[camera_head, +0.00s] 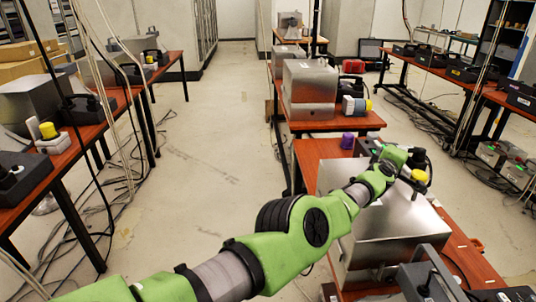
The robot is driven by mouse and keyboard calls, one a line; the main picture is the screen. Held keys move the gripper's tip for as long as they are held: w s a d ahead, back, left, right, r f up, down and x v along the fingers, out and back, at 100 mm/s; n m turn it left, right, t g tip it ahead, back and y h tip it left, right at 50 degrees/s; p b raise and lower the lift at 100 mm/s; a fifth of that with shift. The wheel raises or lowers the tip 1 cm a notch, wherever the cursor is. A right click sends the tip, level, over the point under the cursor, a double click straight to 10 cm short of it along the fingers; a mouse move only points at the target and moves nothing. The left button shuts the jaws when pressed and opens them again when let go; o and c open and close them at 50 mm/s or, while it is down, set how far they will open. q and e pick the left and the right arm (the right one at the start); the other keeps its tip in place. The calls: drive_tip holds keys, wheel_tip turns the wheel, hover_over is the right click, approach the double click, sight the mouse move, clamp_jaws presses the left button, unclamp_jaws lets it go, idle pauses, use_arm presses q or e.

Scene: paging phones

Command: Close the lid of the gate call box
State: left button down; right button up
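A large silver metal box (400,222) stands on the near red-brown table, in the lower right. It is the box nearest to me; no label shows, so I cannot tell for sure that it is the gate call box. My arm hides part of its top and left side, and I cannot make out how its lid stands. My green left arm comes in from the lower left and reaches over the box. My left gripper (421,164) is at the arm's far end, dark, small and partly hidden beyond the box. Its fingers are not clear. My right gripper is not in view.
A yellow knob (419,176) shows beside the arm's end, and a purple object (347,140) at the table's far part. Another silver box (309,88) stands farther back. The left aisle floor is mostly clear.

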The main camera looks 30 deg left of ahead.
use_arm(q)
drive_tip(key=shift+d, duration=0.3)
